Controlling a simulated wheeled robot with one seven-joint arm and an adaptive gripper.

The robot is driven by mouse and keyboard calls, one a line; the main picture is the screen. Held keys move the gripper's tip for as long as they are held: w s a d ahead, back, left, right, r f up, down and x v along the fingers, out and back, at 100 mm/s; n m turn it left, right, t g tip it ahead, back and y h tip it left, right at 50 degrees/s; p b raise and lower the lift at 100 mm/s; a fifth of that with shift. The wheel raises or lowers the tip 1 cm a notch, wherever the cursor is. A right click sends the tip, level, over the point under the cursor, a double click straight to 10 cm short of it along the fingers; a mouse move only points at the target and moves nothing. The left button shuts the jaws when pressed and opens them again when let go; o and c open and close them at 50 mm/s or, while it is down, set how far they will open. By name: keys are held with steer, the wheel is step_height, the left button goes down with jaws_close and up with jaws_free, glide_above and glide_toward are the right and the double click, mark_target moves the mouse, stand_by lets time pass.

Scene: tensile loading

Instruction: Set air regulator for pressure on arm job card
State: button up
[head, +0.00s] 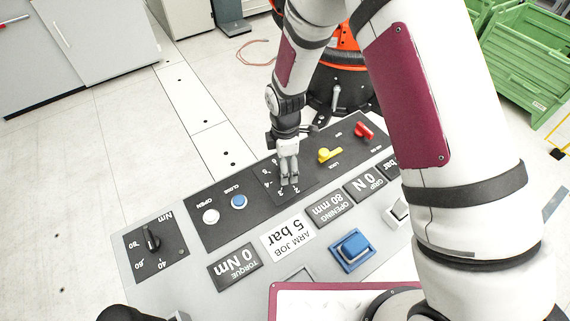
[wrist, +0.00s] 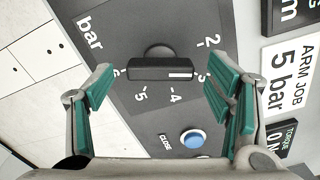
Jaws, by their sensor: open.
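The air regulator is a black bar knob (wrist: 165,69) on a dark panel with a bar scale from 2 to 6. Its white mark is at the right end, beside the 3. My gripper (wrist: 157,80) is open, with one green-padded finger off each end of the knob; I cannot tell whether they touch it. In the head view my gripper (head: 288,172) points down at the scale and hides the knob. The arm job card (head: 286,236) reads 5 bar; it also shows in the wrist view (wrist: 291,78).
A blue CLOSE button (head: 239,201) and a white OPEN button (head: 210,216) sit left of my gripper. A yellow lever (head: 329,155) and a red lever (head: 364,131) stand to its right. An Nm dial (head: 151,238) is far left. A blue-framed button (head: 352,249) is nearer.

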steer(key=shift+f, duration=0.4)
steer(key=shift+c, duration=0.5)
steer(key=c, duration=1.1)
steer(key=shift+o, duration=0.2)
